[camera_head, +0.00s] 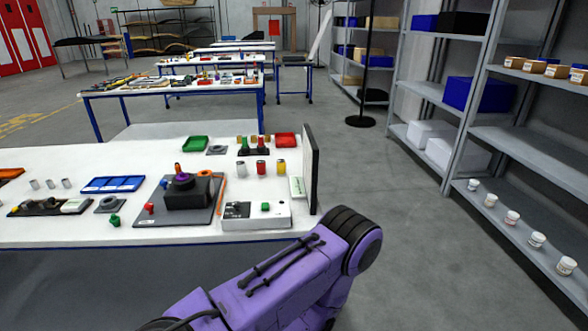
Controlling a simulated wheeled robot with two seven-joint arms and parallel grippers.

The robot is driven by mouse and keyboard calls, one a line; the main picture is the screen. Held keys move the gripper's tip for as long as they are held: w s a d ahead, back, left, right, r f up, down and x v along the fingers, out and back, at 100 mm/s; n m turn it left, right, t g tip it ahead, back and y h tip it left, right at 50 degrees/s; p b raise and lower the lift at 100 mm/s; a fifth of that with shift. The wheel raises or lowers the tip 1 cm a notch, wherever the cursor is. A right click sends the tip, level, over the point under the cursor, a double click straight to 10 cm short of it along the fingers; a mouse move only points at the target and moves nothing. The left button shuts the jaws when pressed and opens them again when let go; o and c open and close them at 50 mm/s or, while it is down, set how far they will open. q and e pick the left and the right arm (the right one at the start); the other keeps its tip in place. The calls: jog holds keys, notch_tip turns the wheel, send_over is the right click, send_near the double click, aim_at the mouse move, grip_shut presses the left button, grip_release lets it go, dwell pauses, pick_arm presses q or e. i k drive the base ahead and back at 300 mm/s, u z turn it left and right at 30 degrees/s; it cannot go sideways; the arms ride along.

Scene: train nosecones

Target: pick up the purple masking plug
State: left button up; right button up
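A small purple piece (182,179), which looks like the purple masking plug, sits on top of a black block (188,194) on the white table. A small orange-red piece (178,168) stands upright at its upper edge. The block rests on a dark grey plate (160,217). My purple arm (290,280) comes in at the bottom and bends near the table's right front corner. Neither gripper shows in the view.
An orange rod (222,195) and a red knob (149,208) flank the block. A grey-white box (257,219) with a green button stands to the right. A blue tray (113,184) lies to the left. A dark upright panel (311,168) edges the table's right end.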

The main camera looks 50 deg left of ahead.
aim_at(182, 178)
jog(key=z, duration=1.35)
jog(key=k, duration=2.4)
jog(key=u, duration=0.6)
